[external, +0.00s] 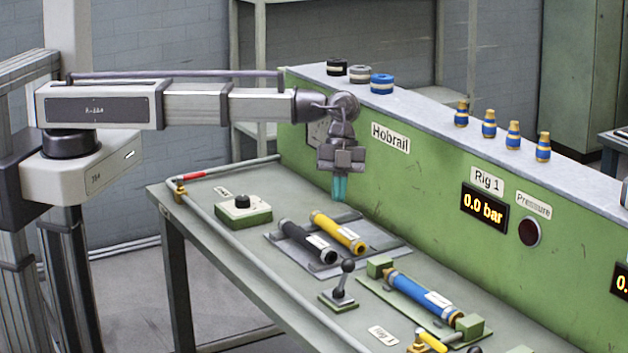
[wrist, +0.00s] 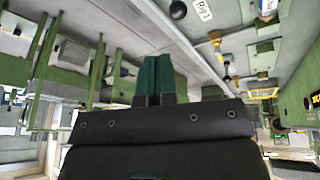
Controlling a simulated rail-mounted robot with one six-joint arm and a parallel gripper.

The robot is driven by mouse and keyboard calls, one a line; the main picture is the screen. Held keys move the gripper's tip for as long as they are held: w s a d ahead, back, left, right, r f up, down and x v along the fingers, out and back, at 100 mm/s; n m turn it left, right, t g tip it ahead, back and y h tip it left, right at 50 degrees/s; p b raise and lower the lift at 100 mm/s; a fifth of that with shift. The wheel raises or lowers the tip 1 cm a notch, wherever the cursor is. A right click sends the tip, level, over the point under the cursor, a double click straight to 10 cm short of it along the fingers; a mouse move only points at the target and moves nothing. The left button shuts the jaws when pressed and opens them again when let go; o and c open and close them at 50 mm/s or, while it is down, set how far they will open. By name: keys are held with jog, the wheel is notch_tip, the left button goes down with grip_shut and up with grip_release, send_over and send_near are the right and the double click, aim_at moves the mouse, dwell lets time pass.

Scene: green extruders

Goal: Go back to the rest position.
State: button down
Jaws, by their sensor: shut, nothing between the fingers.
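My gripper (external: 340,187) hangs down from my outstretched arm, above the back of the green table (external: 240,261). Its teal fingers are shut together with nothing between them. In the wrist view the two dark green fingers (wrist: 154,76) lie side by side, touching. Below the gripper, a grey tray (external: 384,239) holds a black cylinder (external: 306,241) and a yellow cylinder (external: 337,232). The fingertips are apart from both cylinders, in the air above them.
A green panel (external: 420,180) stands close behind my gripper, with blue and brass fittings (external: 489,124) along its top ledge. On the table are a knob box (external: 243,210), an upright lever (external: 342,283) and a blue cylinder (external: 420,293) in a fixture. A pipe runs along the table's near edge.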

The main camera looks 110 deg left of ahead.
jog(key=s+d+f+n+y+b, duration=0.2)
jog(key=s+d+n, duration=0.2)
jog(key=s, duration=0.7)
jog(key=s+d+f+n+y+b, duration=0.2)
jog(key=s+d+f+n, duration=0.1)
jog(key=s+n, duration=0.6)
jog(key=s, duration=0.2)
jog(key=shift+s+d+f+g, duration=0.3)
jog(key=shift+s+d+f, duration=0.05)
jog(key=shift+s, duration=0.05)
